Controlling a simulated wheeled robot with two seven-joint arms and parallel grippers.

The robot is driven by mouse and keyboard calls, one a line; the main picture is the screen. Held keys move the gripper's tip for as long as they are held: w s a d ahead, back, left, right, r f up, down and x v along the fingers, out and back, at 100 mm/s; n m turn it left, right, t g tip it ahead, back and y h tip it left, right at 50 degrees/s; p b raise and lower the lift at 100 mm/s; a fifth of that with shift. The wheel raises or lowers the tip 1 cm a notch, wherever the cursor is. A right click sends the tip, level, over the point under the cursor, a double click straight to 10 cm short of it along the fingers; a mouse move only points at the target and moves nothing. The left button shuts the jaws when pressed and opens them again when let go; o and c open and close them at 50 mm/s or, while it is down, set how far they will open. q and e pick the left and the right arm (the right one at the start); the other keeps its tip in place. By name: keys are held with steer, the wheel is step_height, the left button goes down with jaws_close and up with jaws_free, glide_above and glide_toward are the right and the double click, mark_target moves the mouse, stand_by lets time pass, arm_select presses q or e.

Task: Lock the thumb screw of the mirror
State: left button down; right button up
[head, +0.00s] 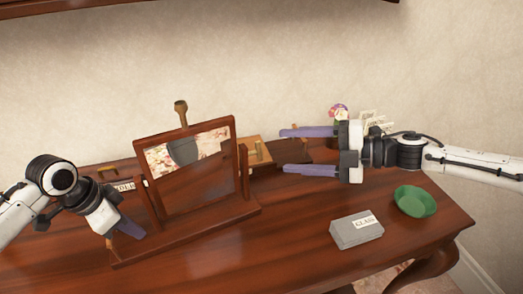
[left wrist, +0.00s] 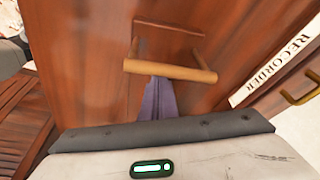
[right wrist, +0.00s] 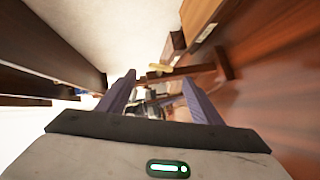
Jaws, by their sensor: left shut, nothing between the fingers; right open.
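The mirror (head: 188,155) stands tilted in a dark wooden frame and stand on the table. A wooden peg with a knob (head: 181,110) rises at its top. A light brown bar-shaped piece (head: 107,170) shows by the mirror's left side; I cannot tell if it is the thumb screw. My left gripper (head: 134,231) is shut and empty near the stand's lower left. In the left wrist view its fingers (left wrist: 158,85) point at a wooden crossbar (left wrist: 170,70). My right gripper (head: 284,151) is open and empty, right of the mirror, its fingers pointing left.
A grey box labelled GLASS (head: 356,231) and a green bowl (head: 415,201) sit at the table's right. A wooden box (head: 257,152) stands behind the mirror. A RECORDER label (left wrist: 280,68) shows in the left wrist view. The table's front middle is clear.

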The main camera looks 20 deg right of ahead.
mark_target(262, 151)
steer(key=x, duration=0.6)
steer(key=shift+f, duration=0.1)
steer(key=shift+c, duration=0.4)
steer(key=c, duration=1)
